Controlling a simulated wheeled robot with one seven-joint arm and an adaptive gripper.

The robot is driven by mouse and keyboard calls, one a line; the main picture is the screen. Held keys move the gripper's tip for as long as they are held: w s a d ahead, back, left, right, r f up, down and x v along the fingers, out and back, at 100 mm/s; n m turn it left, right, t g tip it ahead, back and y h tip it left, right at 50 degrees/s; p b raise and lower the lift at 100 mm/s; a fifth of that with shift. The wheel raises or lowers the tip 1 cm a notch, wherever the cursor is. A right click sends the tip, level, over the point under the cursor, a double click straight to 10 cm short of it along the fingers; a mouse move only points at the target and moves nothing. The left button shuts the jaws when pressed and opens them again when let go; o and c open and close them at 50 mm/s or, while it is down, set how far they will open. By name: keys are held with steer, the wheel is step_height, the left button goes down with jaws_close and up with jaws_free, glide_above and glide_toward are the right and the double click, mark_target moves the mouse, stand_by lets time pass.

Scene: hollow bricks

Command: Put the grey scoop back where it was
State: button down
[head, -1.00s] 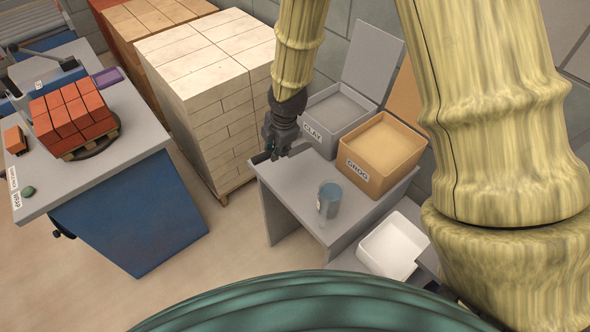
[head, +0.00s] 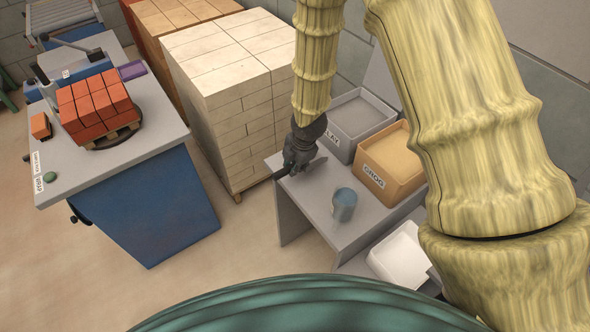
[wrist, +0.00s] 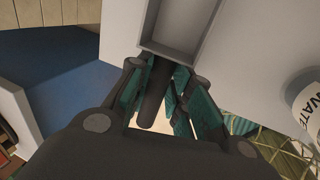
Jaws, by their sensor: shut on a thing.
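The grey scoop (wrist: 181,28) shows in the wrist view as a shallow open tray with raised rims and a dark round handle (wrist: 154,92). My gripper (wrist: 160,84) has its fingers closed around that handle. The scoop's pan points away from the palm, over the grey bench. In the head view my gripper (head: 300,160) is low over the back left part of the grey bench (head: 318,195). The scoop is mostly hidden there by my gripper, and I cannot tell if it touches the bench.
A blue-grey can (head: 344,205) stands on the bench; its lettered side shows in the wrist view (wrist: 307,97). The clay bin (head: 357,117) and grog bin (head: 388,160) are behind. A white bin (head: 400,258) is lower right. A pale brick stack (head: 225,90) stands left.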

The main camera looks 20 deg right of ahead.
steer(key=shift+f, duration=1.65)
steer(key=shift+f, duration=0.1)
steer(key=c, duration=1.3)
jaws_free()
steer(key=v, duration=1.2)
steer(key=shift+b, duration=0.35)
